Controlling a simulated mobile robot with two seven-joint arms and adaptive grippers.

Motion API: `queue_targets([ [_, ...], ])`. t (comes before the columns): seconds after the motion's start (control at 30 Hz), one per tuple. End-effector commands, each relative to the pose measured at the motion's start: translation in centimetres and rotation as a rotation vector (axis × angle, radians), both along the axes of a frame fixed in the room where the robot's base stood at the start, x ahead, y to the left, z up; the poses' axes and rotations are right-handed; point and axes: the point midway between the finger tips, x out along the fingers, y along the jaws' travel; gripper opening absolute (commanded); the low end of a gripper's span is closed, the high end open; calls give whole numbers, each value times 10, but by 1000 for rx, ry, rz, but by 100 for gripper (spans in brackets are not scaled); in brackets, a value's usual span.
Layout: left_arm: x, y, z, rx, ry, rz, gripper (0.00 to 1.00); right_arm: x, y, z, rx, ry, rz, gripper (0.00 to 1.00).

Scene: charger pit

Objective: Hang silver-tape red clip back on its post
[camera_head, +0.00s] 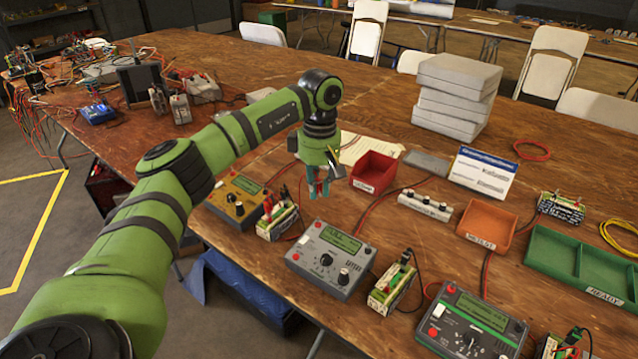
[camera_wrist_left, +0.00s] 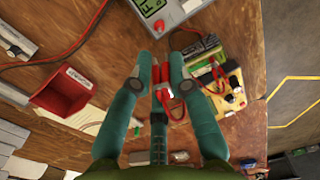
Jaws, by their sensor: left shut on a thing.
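My left gripper (camera_head: 319,190) is above the table, just left of the red bin. In the wrist view the left gripper (camera_wrist_left: 161,72) is shut on a red clip (camera_wrist_left: 160,75) held between its fingertips. Beyond the fingers, a battery pack (camera_wrist_left: 205,62) with red clips and leads lies to the right; in the head view this battery pack (camera_head: 278,222) stands beside the yellow charger (camera_head: 236,200). The held clip is apart from the pack in the head view. Its post cannot be singled out. My right gripper is not in view.
A grey charger (camera_head: 331,259) and a second battery pack (camera_head: 392,288) stand in front. A red bin (camera_head: 375,170), orange tray (camera_head: 487,228) and green tray (camera_head: 583,262) are to the right. Red cables run across the table. Stacked grey boxes (camera_head: 455,95) stand behind.

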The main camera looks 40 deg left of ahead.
Motion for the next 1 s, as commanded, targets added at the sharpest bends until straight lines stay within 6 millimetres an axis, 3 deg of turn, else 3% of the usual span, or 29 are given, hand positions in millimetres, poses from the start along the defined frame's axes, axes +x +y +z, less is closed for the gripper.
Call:
queue_targets([
  [0.37,0,0,-5,0,1,0,1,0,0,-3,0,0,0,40],
  [1.0,0,0,-42,0,0,0,1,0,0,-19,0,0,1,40],
])
